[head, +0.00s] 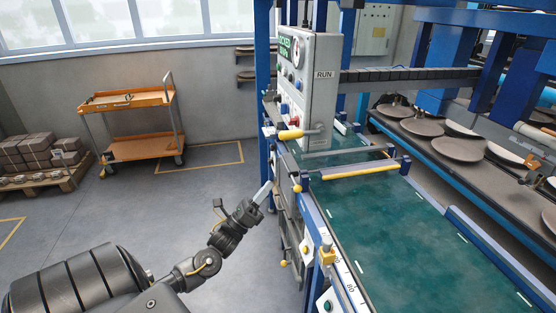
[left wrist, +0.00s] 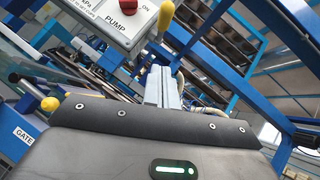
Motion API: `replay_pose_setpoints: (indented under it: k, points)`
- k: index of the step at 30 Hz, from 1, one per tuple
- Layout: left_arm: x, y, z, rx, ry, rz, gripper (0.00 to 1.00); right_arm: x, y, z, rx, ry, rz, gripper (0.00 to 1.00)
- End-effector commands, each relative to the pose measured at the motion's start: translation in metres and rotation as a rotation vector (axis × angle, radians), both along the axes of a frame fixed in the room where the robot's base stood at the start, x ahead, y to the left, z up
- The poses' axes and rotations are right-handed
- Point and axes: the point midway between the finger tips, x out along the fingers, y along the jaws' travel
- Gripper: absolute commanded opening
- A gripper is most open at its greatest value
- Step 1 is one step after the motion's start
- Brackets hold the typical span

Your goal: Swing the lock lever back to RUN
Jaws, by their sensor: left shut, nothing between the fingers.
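A lever with a yellow grip (head: 291,134) sits at the lower part of the grey control box (head: 320,100). Its grip points left, away from its pivot on the box's side face. The RUN label (head: 324,75) is on that face, well above the lever. My left gripper (head: 264,191) is shut and empty, below and left of the lever, apart from it, beside the blue machine frame. My right gripper is not in view.
A yellow bar (head: 352,171) crosses the green belt (head: 395,225). Yellow knobs line the frame's near side. In the left wrist view, a panel with a red knob (left wrist: 126,4) and PUMP label is above; a GATE label (left wrist: 22,135) is left.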

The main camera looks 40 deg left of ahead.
Motion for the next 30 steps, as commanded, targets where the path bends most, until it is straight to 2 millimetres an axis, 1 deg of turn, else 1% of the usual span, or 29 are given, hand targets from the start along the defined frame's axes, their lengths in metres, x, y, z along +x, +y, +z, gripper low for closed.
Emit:
replay_pose_setpoints:
  k: [5, 12, 16, 18, 21, 25, 30]
  points:
    - [0.018, -0.003, 0.020, -0.001, -0.003, -0.001, 0.00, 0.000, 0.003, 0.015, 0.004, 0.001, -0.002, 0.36]
    - [0.058, -0.011, 0.052, -0.001, -0.002, 0.000, 0.00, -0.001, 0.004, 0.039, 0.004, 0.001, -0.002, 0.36]
    - [0.077, -0.015, 0.066, -0.003, -0.001, 0.000, 0.00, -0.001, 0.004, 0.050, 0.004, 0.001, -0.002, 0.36]
    - [0.079, -0.009, 0.077, -0.001, 0.000, 0.001, 0.00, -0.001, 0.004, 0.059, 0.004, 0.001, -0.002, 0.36]
    - [0.082, -0.005, 0.087, -0.001, 0.001, 0.000, 0.00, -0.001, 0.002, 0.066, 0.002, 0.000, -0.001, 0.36]
    - [0.085, -0.002, 0.093, -0.001, 0.002, -0.001, 0.00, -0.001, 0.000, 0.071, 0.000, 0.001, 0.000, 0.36]
    - [0.086, 0.000, 0.095, -0.001, 0.002, 0.000, 0.00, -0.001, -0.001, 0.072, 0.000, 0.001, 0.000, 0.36]
